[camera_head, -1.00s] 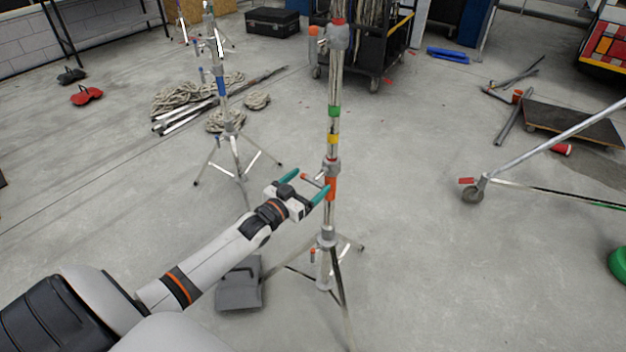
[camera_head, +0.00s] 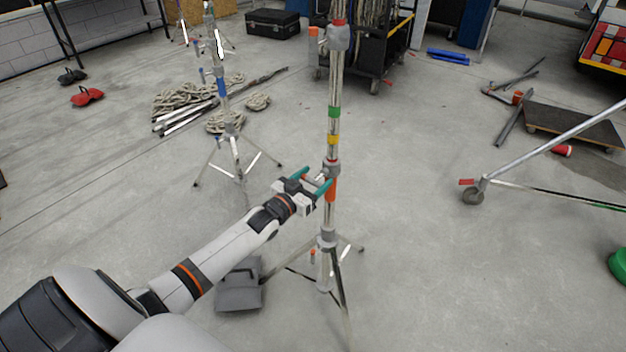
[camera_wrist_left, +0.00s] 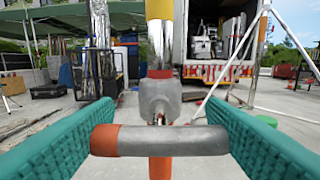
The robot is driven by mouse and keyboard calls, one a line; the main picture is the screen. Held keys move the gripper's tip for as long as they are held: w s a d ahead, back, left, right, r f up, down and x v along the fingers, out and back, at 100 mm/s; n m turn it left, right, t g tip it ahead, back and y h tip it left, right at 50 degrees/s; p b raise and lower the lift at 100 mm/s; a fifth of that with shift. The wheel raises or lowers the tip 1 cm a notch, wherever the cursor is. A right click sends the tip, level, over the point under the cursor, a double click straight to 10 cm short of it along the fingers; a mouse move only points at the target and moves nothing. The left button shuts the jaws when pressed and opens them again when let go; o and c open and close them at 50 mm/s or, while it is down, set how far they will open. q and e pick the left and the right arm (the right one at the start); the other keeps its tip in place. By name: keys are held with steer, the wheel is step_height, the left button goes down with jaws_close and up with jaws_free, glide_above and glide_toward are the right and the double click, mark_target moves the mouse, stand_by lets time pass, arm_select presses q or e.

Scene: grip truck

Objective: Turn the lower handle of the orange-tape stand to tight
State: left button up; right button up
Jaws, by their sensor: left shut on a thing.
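The orange-tape stand (camera_head: 331,205) stands upright in the middle of the head view, with orange tape below a grey collar (camera_head: 332,167). My left gripper (camera_head: 318,178) is at this collar, its teal fingers pointing to the stand. In the left wrist view the collar's handle (camera_wrist_left: 175,140) lies level across the pole between the two fingers. Its left end is orange and the rest grey metal. My right gripper is not in view.
Another handle (camera_head: 313,253) sits low near the stand's legs, and one more (camera_head: 313,32) near the top. A grey sandbag (camera_head: 240,287) lies left of the legs. A second stand (camera_head: 233,150) with a blue band is behind left.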

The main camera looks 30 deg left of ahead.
arm_select(q)
steer(key=m, duration=0.3)
steer(key=shift+d+m+p, duration=0.1)
steer(key=shift+m+p, duration=0.3)
steer(key=m, duration=0.3)
steer(key=shift+d+f+m, duration=0.1)
steer(key=shift+d+m, duration=0.05)
steer(key=shift+m, duration=0.15)
steer(key=m, duration=0.4)
steer(key=shift+d+f+m+b, duration=0.1)
steer(key=shift+f+m+b, duration=0.05)
steer(key=shift+m+b, duration=0.2)
steer(key=shift+f+m+b, duration=0.15)
steer(key=shift+m+b, duration=0.35)
steer(key=shift+m, duration=1.45)
steer(key=o, duration=1)
